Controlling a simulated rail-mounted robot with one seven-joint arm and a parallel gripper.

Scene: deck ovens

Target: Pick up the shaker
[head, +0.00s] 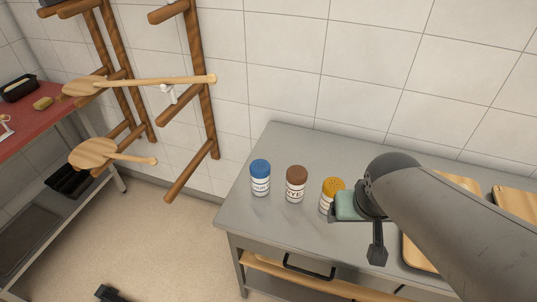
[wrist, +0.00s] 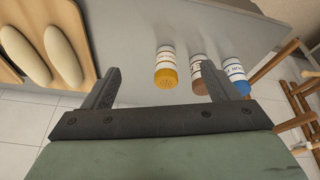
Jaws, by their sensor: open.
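Three white-labelled jars stand upright in a row on the grey counter (head: 290,150). The one with a yellow lid pierced by holes, the shaker (head: 332,187), is at the right end, partly hidden by my arm. In the wrist view the yellow-lidded shaker (wrist: 166,68) appears between the fingers of my gripper (wrist: 160,70), which is open and empty. I see no contact with it. The brown-lidded jar (head: 296,184) is in the middle, and my right finger overlaps it in the wrist view. The blue-lidded jar (head: 260,178) is at the left end.
Wooden boards (head: 515,203) lie on the counter to the right; in the wrist view pale loaves (wrist: 62,55) lie on one. A wooden rack (head: 207,120) with peels (head: 105,153) is on the tiled wall. The counter left of the blue-lidded jar is clear.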

